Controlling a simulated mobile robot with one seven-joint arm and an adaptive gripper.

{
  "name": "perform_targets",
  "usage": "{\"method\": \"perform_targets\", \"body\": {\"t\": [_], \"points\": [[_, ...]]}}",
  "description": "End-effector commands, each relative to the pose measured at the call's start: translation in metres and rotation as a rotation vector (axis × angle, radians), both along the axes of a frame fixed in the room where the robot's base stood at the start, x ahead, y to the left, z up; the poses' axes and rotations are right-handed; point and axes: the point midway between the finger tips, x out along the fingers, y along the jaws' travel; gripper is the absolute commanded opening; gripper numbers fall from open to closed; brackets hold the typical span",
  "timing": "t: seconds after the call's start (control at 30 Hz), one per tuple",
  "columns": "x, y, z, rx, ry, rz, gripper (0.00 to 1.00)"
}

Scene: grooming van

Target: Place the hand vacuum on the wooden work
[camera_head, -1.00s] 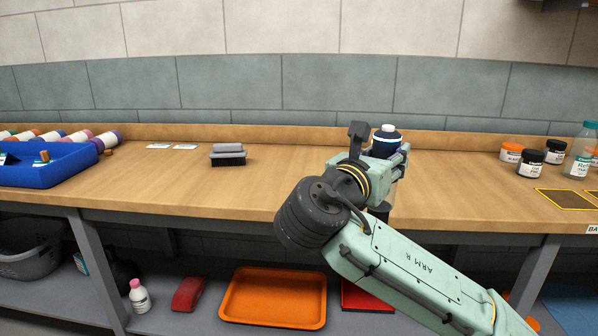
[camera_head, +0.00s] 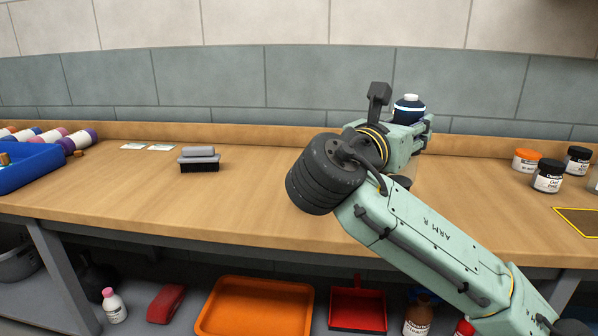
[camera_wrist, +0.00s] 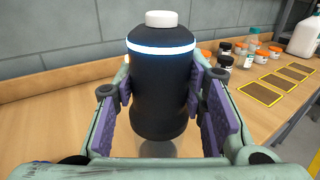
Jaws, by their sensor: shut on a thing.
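My gripper (camera_wrist: 165,95) is shut on a dark navy, upright, rounded body with a light band and a white top, which I take to be the hand vacuum (camera_wrist: 160,70). Its lower end looks clear. Purple finger pads press on both its sides. In the head view, the top of the hand vacuum (camera_head: 408,108) shows above my gripper (camera_head: 418,128), and the rest is hidden behind my arm. The wooden worktop (camera_head: 130,190) lies below. I cannot tell whether the vacuum's lower end touches the wood.
Jars (camera_head: 548,177) and yellow-edged dark mats (camera_wrist: 262,94) are at the right. A grey-and-black block (camera_head: 199,158), cards (camera_head: 147,147) and a blue tray (camera_head: 30,168) with rolled items lie at the left. Bare wood lies between. An orange tray (camera_head: 256,308) is on the lower shelf.

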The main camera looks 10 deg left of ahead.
Motion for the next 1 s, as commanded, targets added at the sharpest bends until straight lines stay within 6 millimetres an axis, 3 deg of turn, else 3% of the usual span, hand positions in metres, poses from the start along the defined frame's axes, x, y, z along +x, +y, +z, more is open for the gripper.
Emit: {"method": "perform_targets", "body": {"t": [0.23, 0.33, 0.8, 1.0], "points": [[0.0, -0.002, 0.001, -0.001, -0.003, 0.0, 0.0], [0.004, -0.013, 0.0, 0.003, -0.002, -0.003, 0.0], [0.041, -0.124, -0.01, 0.004, -0.001, -0.005, 0.0], [0.05, -0.149, -0.013, 0.001, -0.003, -0.001, 0.0]]}}
